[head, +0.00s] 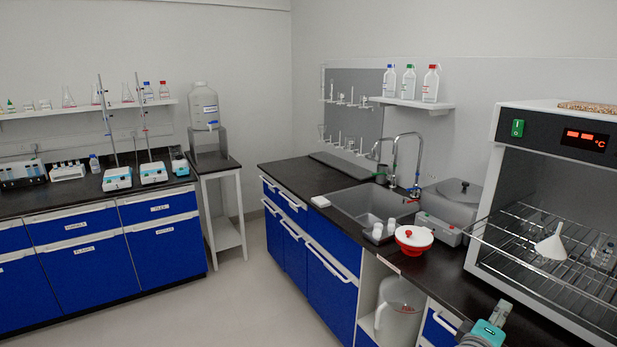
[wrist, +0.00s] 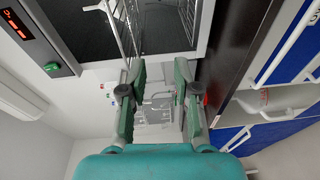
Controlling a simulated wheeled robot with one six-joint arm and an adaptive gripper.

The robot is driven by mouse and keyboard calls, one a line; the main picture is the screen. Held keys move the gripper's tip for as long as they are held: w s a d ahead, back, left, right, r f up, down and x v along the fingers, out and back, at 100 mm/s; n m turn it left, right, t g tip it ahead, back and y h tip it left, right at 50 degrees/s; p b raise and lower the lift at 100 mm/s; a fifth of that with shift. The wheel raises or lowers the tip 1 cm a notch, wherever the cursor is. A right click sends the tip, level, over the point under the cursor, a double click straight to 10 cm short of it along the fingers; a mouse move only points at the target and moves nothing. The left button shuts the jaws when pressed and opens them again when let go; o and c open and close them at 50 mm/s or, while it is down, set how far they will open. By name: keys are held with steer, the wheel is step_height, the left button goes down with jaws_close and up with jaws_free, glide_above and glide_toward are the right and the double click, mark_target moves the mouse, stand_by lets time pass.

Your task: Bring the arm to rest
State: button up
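My gripper (head: 497,315) shows at the bottom right of the head view, with a teal body and a grey end. It is in front of the black worktop (head: 445,263), near the open oven (head: 560,150). In the wrist view, the two green and dark fingers of my gripper (wrist: 160,72) stand apart with nothing between them. The oven's rack (wrist: 122,25) is at the top left of that view, and blue cabinet doors (wrist: 290,40) are on the right. Most of my arm is outside the head view.
A white funnel (head: 552,245) is on the oven's pulled-out rack (head: 520,240). A large jug (head: 398,310) is in the open cabinet bay. The floor (head: 245,300) at the middle left is clear.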

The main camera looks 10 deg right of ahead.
steer(key=s+a+f+n+t+y, duration=0.1)
steer(key=s+a+f+t+y, duration=0.4)
steer(key=s+a+f+y, duration=0.85)
steer(key=s+a+m, duration=0.2)
steer(key=s+a, duration=0.3)
steer(key=s, duration=0.3)
steer(key=s+a+m+y, duration=0.1)
steer(key=s+a+m, duration=0.1)
steer(key=s+a, duration=0.3)
steer(key=s+a+m, duration=0.2)
steer(key=s+a, duration=0.3)
steer(key=s, duration=0.8)
steer(key=shift+s+f+m, duration=0.25)
steer(key=shift+f+m, duration=0.15)
